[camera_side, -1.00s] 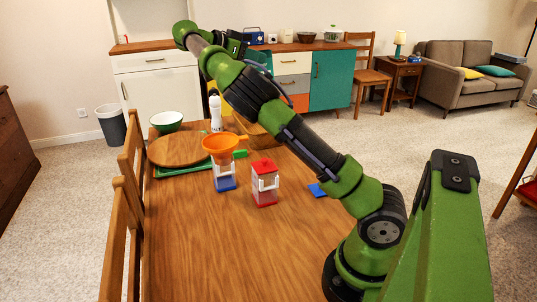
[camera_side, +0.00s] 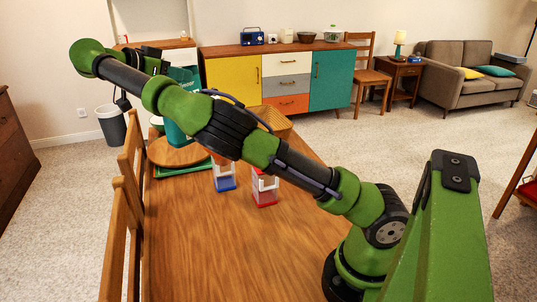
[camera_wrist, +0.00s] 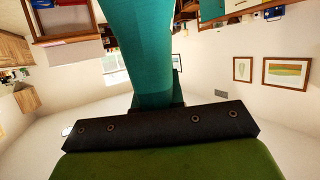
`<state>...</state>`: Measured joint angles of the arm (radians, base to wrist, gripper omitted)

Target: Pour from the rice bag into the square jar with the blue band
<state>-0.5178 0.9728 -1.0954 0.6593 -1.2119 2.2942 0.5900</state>
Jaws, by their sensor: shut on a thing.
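My gripper (camera_side: 168,68) is shut on a teal bag (camera_side: 178,125), taken to be the rice bag, and holds it over the far left part of the table. The bag looks tilted, and its opening cannot be made out. In the wrist view the bag (camera_wrist: 150,55) runs up from the jaws. The square jar with the blue band (camera_side: 225,184) stands on the table, right of and nearer than the bag. My arm hides its top; a bit of the orange funnel (camera_side: 221,160) shows above it. No pouring is visible.
A similar jar with red parts (camera_side: 264,191) stands just right of the blue one. A basket (camera_side: 274,117) stands behind my arm. The near table (camera_side: 210,250) is clear.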

